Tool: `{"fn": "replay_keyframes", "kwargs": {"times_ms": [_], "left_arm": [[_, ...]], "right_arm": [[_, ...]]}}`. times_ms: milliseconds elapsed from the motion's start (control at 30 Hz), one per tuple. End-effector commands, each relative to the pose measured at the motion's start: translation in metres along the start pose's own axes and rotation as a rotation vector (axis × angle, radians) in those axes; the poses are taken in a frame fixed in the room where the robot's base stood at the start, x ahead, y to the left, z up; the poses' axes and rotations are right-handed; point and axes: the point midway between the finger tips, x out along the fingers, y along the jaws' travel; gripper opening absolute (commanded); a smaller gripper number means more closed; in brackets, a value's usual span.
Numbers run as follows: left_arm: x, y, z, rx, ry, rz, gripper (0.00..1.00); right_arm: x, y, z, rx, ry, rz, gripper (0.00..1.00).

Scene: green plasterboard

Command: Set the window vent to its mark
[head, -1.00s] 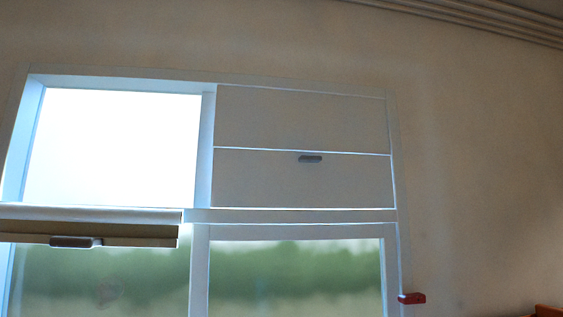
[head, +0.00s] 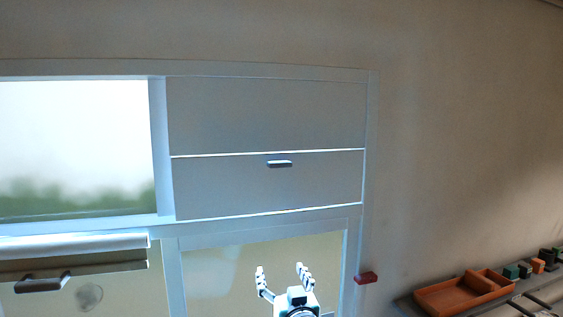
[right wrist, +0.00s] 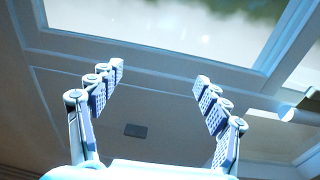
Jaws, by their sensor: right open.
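The window fills the left and middle of the head view. Its upper right has two stacked grey panels; the lower panel (head: 225,185) carries a small handle (head: 279,163). A dark handle (right wrist: 135,130) on a panel also shows in the right wrist view. A slatted piece (head: 105,262) with a dark handle (head: 42,285) juts out at lower left. I cannot tell which part is the vent, and I make out no clear mark. My right gripper (head: 280,268) is open and empty, below the grey panels in the picture; its spread fingers show in the wrist view (right wrist: 160,74). My left gripper is not in view.
A red block (head: 367,278) sticks out at the window frame's right edge. At lower right, a shelf holds an orange divided tray (head: 465,292) and several small dark, green and orange items (head: 530,266). The wall right of the window is bare.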

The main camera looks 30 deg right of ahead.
Motion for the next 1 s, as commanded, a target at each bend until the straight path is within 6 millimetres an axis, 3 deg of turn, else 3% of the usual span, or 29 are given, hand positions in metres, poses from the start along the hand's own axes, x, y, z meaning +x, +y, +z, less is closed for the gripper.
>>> {"fn": "replay_keyframes", "kwargs": {"times_ms": [33,100,200,300,400,567,1000], "left_arm": [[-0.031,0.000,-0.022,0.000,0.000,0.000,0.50],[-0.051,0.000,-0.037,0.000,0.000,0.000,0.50],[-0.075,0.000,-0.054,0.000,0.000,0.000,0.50],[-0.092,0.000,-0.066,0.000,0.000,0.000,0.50],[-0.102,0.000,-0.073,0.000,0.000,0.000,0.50],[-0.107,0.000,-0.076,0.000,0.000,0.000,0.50],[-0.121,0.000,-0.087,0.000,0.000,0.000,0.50]], "right_arm": [[0.011,0.006,-0.052,-0.001,0.051,0.001,0.76],[0.020,0.011,-0.095,-0.003,0.121,-0.007,0.76],[0.030,0.017,-0.145,-0.006,0.207,-0.022,0.76],[0.036,0.020,-0.181,-0.009,0.271,-0.038,0.76],[0.040,0.023,-0.202,-0.012,0.312,-0.049,0.76],[0.046,0.023,-0.215,-0.014,0.338,-0.059,0.76],[0.106,0.019,-0.236,-0.014,0.338,-0.060,0.76]]}}
